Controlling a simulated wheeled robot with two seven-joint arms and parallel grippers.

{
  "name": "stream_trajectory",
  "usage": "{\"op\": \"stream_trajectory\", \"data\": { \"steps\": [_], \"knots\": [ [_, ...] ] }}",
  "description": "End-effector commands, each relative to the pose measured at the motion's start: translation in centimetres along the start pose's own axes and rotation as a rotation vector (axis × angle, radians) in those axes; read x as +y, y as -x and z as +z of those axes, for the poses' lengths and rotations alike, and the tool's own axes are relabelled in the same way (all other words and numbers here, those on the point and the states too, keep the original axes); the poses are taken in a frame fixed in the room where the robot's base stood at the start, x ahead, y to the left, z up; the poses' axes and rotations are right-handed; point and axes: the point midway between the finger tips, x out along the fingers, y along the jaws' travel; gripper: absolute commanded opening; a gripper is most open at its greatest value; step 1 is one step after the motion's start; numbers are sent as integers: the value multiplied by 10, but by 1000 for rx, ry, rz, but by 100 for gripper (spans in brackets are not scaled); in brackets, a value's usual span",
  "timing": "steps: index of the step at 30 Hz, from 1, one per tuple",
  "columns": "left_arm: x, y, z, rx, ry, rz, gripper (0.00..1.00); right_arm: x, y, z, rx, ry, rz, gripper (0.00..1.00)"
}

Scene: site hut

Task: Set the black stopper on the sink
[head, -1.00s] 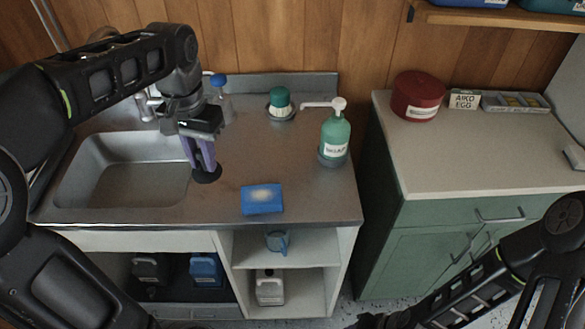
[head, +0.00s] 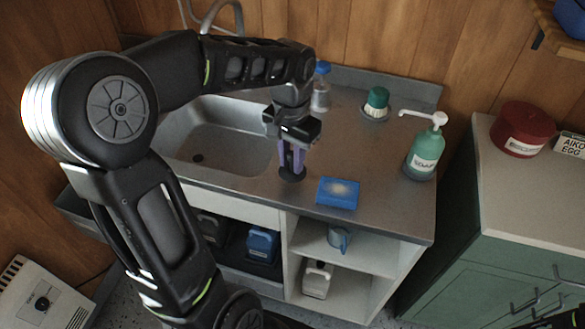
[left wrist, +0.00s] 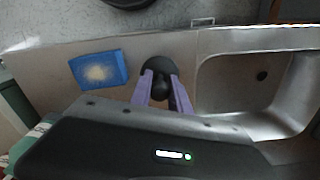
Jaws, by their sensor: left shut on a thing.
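The black stopper (head: 292,175) is at the steel deck just right of the sink basin (head: 215,150). It is a dark disc with a knob; in the left wrist view the stopper (left wrist: 157,66) shows between the fingertips. My left gripper (head: 291,168) points down with its purple fingers shut on the stopper's knob, and it shows in the left wrist view too (left wrist: 160,84). Whether the disc touches the deck or hangs just above it I cannot tell. The basin is empty, with a dark drain hole (head: 198,158).
A blue sponge (head: 338,193) lies right of the stopper, near the front edge. A green soap bottle (head: 425,150), a green-topped brush (head: 376,104) and a blue-capped bottle (head: 321,88) stand behind. A red tin (head: 524,128) sits on the right-hand counter.

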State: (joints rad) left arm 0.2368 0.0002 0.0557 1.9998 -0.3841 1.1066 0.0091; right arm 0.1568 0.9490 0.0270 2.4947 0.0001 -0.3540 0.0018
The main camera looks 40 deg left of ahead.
Motion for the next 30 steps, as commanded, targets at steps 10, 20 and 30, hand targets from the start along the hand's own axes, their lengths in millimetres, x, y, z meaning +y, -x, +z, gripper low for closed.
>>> {"op": "stream_trajectory", "data": {
  "steps": [10,20,30],
  "knots": [
    [0,-35,0,-1,0,0,0,-1,3,0,-1,-1,1,36],
    [0,-39,0,0,0,0,0,0,1,0,-1,-1,1,36],
    [0,-40,0,0,0,0,43,0,0,0,0,0,0,36]
  ]
}}
